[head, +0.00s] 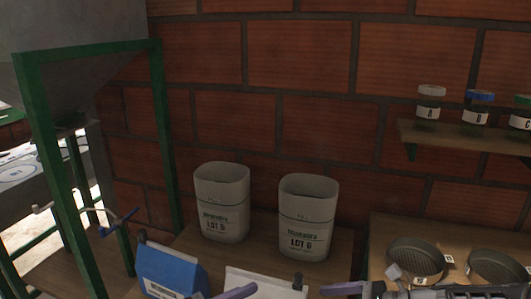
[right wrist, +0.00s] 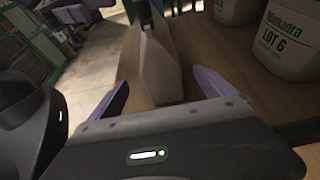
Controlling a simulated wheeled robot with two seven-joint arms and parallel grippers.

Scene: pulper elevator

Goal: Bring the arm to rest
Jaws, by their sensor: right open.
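My right gripper (head: 290,288) shows at the bottom edge of the head view, its purple fingers spread apart and most of its body cut off. In the right wrist view the right gripper (right wrist: 160,80) is open. A pale, wedge-shaped item (right wrist: 152,72) with a dark top stands in line with the gap between the fingers. I cannot tell how deep between them it is, and no finger visibly touches it.
Two grey-white tubs, LOT 5 (head: 222,206) and LOT 6 (head: 307,222), stand on the wooden bench by the brick wall. A blue item (head: 172,271) and a white item (head: 262,284) are in front. Round pans (head: 420,258) sit at right, below a jar shelf (head: 462,136). A green frame (head: 165,140) stands left.

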